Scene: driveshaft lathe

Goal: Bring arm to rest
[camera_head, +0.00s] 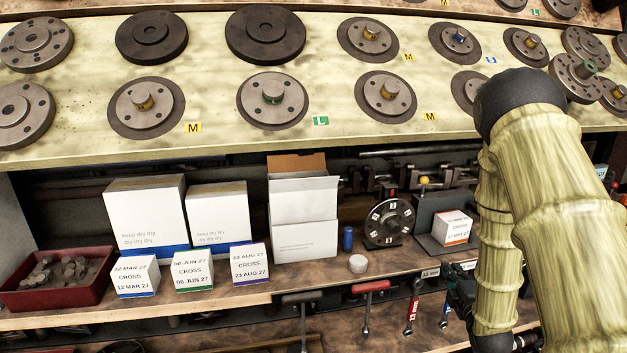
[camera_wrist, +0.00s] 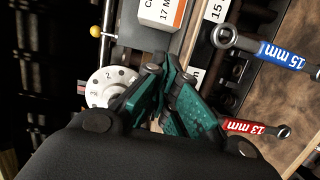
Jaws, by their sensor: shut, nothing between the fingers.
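My arm, in a tan sleeve, hangs down along the right side of the head view. My gripper (camera_wrist: 166,88) shows in the wrist view as dark teal fingers, shut with nothing between them. In the head view only a small dark part of it shows beside the shelf's front edge, mostly hidden by the arm. In the wrist view the fingers are near a white dial (camera_wrist: 112,88), a 13 mm wrench (camera_wrist: 255,128) and a white-and-orange box (camera_wrist: 160,14). I cannot tell whether they touch anything.
The upper shelf (camera_head: 215,130) carries several flanged discs. Below stand white boxes (camera_head: 145,215), a red tray (camera_head: 55,285) of small parts, an indexing dial (camera_head: 389,221) and a CROSS box (camera_head: 455,228). Hanging tools, including a red-handled one (camera_head: 370,287) and a 15 mm wrench (camera_wrist: 270,50), line the front edge.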

